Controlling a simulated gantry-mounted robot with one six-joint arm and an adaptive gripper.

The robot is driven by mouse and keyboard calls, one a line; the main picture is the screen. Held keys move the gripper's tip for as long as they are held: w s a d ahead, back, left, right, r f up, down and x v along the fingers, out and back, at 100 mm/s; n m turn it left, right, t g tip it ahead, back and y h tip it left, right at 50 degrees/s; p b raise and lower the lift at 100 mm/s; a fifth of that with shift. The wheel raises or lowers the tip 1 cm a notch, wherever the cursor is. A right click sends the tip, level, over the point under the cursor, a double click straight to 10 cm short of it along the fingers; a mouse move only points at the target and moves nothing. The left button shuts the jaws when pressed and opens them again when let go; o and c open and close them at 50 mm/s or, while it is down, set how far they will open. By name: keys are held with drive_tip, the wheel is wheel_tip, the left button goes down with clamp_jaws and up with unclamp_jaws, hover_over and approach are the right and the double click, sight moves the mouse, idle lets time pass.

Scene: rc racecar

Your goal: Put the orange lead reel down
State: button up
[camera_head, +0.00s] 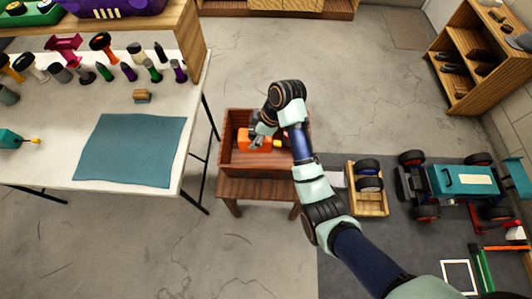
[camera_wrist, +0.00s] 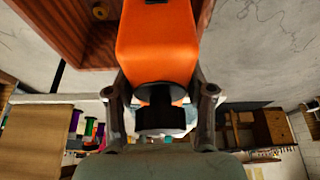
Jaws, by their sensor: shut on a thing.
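The orange lead reel (camera_head: 246,141) is in my gripper (camera_head: 258,137), over or inside the open wooden crate (camera_head: 255,172) in the head view. In the wrist view the reel (camera_wrist: 158,45) is a large orange body with a black knob at its near end. The fingers of my gripper (camera_wrist: 160,98) stand on both sides of it and are shut on it. The crate (camera_wrist: 68,40) shows behind the reel at the upper left. I cannot tell whether the reel touches the crate floor.
The crate rests on a small wooden stool (camera_head: 255,188). A white table (camera_head: 60,180) with a teal mat (camera_head: 130,150) stands at the left. A wooden tray of wheels (camera_head: 368,204) and a teal racecar (camera_head: 465,180) are at the right. Bare floor lies around the stool.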

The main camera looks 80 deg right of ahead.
sight(270, 148)
wheel_tip(270, 148, down, 18)
drive_tip(key=b, duration=0.4)
drive_tip(key=shift+s, duration=0.15)
drive_tip(key=shift+f, duration=0.15)
drive_tip(key=o, duration=0.9)
drive_tip(key=shift+o, duration=0.2)
drive_tip(key=p+v, duration=0.3)
drive_tip(key=v, duration=0.9)
drive_tip(key=shift+r, duration=0.25)
drive_tip(key=shift+a, duration=0.1)
